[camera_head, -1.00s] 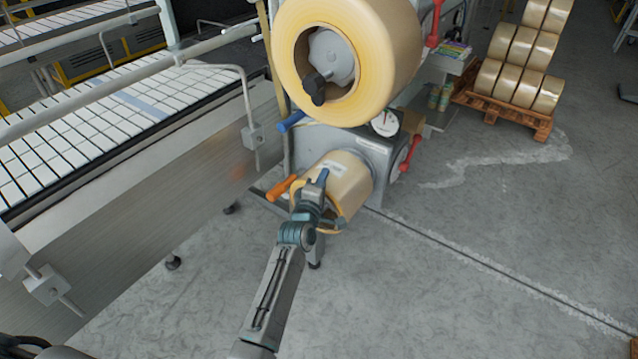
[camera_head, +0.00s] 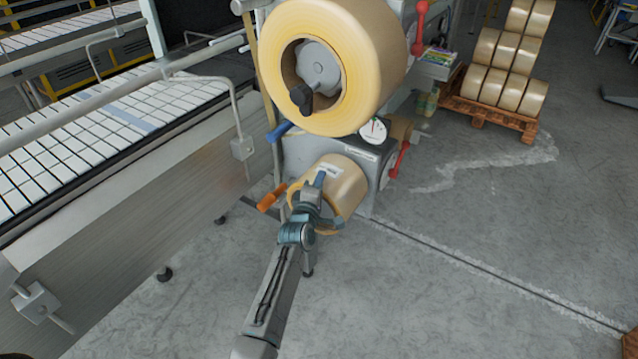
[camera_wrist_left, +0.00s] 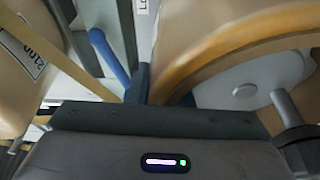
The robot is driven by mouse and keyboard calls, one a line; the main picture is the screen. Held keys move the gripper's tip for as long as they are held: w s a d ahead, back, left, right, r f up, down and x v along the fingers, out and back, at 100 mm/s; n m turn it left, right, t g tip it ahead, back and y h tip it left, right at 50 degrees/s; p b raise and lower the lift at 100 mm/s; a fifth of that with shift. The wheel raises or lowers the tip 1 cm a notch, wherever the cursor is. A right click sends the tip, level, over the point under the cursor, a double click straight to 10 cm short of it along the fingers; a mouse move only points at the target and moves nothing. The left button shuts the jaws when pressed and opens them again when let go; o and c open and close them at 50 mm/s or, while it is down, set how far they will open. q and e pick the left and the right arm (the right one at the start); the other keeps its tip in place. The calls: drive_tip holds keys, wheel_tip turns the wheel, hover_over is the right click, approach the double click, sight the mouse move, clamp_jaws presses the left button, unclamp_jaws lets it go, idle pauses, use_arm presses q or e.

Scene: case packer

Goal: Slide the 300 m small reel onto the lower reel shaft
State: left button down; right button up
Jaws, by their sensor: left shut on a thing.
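The small tan reel (camera_head: 348,186), with a white label on its side, is at the lower front of the grey machine block (camera_head: 375,166). My left gripper (camera_head: 314,190) is shut on the near side of this reel. The lower reel shaft is hidden behind the reel and gripper, so I cannot tell how far the reel is on it. Above, a large tan reel (camera_head: 375,65) sits on the upper hub (camera_head: 319,68), which has a black knob. In the left wrist view, the gripper body (camera_wrist_left: 150,150) fills the bottom below tan reel surfaces. My right gripper is not in view.
An orange handle (camera_head: 271,197) and a blue handle (camera_head: 280,131) stick out left of the small reel. A red handle (camera_head: 399,160) is on the right. The tiled conveyor (camera_head: 90,140) runs along the left. A pallet (camera_head: 490,118) with stacked reels stands at back right. Floor in front is open.

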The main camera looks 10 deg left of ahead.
use_arm(q)
drive_tip(key=shift+w+r, duration=0.1)
drive_tip(key=shift+r, duration=0.15)
drive_tip(key=shift+f, duration=0.3)
idle(0.4)
drive_tip(key=c, duration=1.2)
unclamp_jaws()
drive_tip(key=shift+s+f, duration=0.2)
drive_tip(key=shift+f, duration=0.15)
drive_tip(key=s+b, duration=0.2)
drive_tip(key=s, duration=0.8)
drive_tip(key=shift+s+a+r, duration=0.2)
drive_tip(key=shift+s+a, duration=0.1)
drive_tip(key=shift+s, duration=0.05)
